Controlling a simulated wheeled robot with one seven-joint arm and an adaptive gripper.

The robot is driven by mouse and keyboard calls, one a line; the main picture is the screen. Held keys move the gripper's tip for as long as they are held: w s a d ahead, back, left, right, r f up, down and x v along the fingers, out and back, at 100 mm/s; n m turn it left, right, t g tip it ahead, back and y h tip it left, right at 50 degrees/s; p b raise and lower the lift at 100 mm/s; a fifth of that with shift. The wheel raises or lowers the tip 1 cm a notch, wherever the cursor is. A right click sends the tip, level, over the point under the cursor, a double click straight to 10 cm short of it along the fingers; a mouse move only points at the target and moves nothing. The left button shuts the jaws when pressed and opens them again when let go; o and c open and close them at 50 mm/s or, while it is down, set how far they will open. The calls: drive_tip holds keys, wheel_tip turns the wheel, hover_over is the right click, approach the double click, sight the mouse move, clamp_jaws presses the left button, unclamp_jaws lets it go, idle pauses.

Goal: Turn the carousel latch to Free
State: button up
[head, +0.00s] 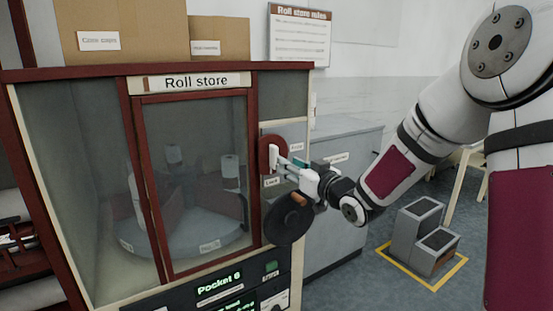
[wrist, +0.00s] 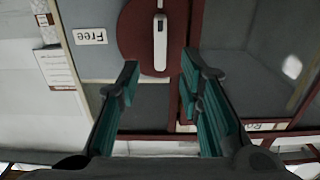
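The carousel latch is a dark red disc (head: 264,153) with a pale upright handle (head: 273,157) on the front of the roll store cabinet. A Free label (head: 297,147) is to its right and a Lock label (head: 271,182) below it. My gripper (head: 286,161) is at the handle from the right. In the wrist view, which looks upside down, the handle (wrist: 160,42) shows between and beyond the fingertips of my open gripper (wrist: 160,68), with gaps on both sides. The Free label (wrist: 90,36) is left of the disc (wrist: 130,40). No grip is visible.
The roll store's glazed door (head: 195,190) is left of the latch. A round dark part (head: 288,218) is below my gripper. A control panel with a Pocket display (head: 218,283) is under the door. A grey cabinet (head: 345,195) and step block (head: 425,238) stand to the right.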

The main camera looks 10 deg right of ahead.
drive_tip(key=x, duration=0.7)
drive_tip(key=shift+w, duration=0.3)
drive_tip(key=shift+a, duration=0.1)
clamp_jaws()
